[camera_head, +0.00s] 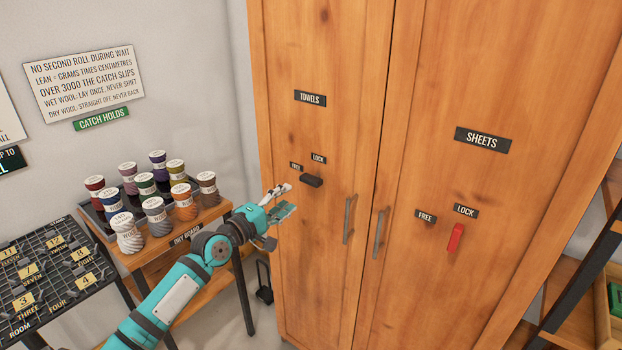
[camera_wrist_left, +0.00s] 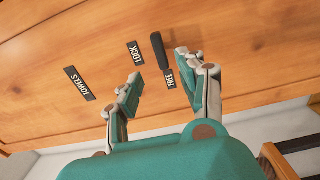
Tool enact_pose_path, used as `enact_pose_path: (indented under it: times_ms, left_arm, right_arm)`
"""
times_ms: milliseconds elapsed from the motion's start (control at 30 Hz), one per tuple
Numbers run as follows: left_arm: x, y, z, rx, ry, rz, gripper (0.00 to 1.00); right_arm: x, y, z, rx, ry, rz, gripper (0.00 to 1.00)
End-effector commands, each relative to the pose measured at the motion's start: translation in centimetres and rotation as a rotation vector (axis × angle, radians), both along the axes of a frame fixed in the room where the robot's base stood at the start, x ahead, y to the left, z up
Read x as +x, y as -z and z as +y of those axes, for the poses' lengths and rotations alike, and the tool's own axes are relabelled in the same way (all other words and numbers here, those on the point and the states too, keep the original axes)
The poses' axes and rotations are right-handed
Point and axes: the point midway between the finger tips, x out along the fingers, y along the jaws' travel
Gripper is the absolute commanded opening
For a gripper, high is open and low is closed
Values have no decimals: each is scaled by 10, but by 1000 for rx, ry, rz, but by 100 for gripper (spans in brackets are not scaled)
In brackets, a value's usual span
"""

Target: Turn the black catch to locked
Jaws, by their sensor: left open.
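The black catch (camera_head: 311,181) is on the left cabinet door, under the TOWELS label (camera_head: 310,98). It lies nearly level, its left end close beneath the small FREE label (camera_head: 296,166); the LOCK label (camera_head: 318,158) is above it. My left gripper (camera_head: 286,198) is open and empty, just left of and below the catch in the head view. In the left wrist view the catch (camera_wrist_left: 159,50) shows beyond the open fingers, nearer the right finger, its lower end by the FREE label (camera_wrist_left: 171,79). I see no contact. My right gripper is not in view.
A red catch (camera_head: 455,238) hangs upright on the SHEETS door. Two metal handles (camera_head: 348,220) (camera_head: 378,233) flank the door seam. A table with several yarn spools (camera_head: 155,209) stands left, beside my left arm. A dark rack (camera_head: 580,240) is at the right.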

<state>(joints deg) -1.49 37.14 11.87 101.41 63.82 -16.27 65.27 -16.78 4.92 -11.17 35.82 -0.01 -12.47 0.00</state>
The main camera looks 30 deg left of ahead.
Motion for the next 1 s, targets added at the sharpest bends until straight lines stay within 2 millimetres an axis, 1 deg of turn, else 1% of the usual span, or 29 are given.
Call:
enact_pose_path:
  times_ms: [33,300,400,500,700,967,1000]
  left_arm:
    - [13,-3,0,-1,-1,-4,40]
    - [70,0,-5,0,-2,-2,40]
    - [87,-1,-6,3,-2,-2,40]
    - [99,1,-7,1,-1,-1,40]
    - [111,1,-8,2,-1,0,40]
    - [112,1,-9,2,-1,0,40]
    - [111,1,-9,2,-1,0,36]
  right_arm:
    - [-1,-3,0,0,0,2,40]
    - [-10,-3,1,0,-4,16,40]
    - [-12,-3,3,2,-4,19,40]
    - [-12,0,5,5,-4,19,40]
    - [-11,2,11,12,-2,18,40]
    - [-11,1,11,12,-2,18,40]
    - [-11,1,10,12,-2,17,40]
